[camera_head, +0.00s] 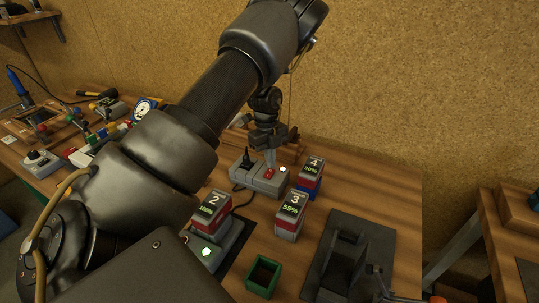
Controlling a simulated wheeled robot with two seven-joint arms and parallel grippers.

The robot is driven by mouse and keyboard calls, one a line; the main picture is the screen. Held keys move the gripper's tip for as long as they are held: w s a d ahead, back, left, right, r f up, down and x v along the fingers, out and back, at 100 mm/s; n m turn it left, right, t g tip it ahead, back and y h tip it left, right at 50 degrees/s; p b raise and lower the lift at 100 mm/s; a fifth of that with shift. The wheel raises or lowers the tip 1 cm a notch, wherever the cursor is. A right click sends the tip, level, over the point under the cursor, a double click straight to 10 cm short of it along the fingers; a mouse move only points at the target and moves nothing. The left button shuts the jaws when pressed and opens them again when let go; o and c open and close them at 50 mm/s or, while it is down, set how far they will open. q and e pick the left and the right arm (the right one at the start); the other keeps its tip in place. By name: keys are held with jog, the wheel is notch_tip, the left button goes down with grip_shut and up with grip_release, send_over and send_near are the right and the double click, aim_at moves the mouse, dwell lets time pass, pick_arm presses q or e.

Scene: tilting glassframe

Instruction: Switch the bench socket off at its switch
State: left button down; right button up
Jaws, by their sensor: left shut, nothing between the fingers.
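The bench socket (245,177) is a grey block on the wooden bench, near the middle of the camera_head view. A black plug (246,160) stands in its left part. My right gripper is not in view.
Numbered battery packs 4 (309,181), 3 (289,218) and 2 (214,209) stand close to the socket's right and front. A green open box (263,277) and a dark fixture (345,262) are nearer. Tools crowd the bench's left. My left arm hides much of the middle.

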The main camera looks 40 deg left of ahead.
pick_arm(q)
jog(key=shift+f+b, duration=0.5)
jog(key=shift+f, duration=0.35)
dwell(0.5)
jog(key=shift+r, duration=0.1)
notch_tip(320, 180, up, 7)
jog(key=p, duration=0.5)
jog(key=shift+p, duration=0.3)
dwell(0.3)
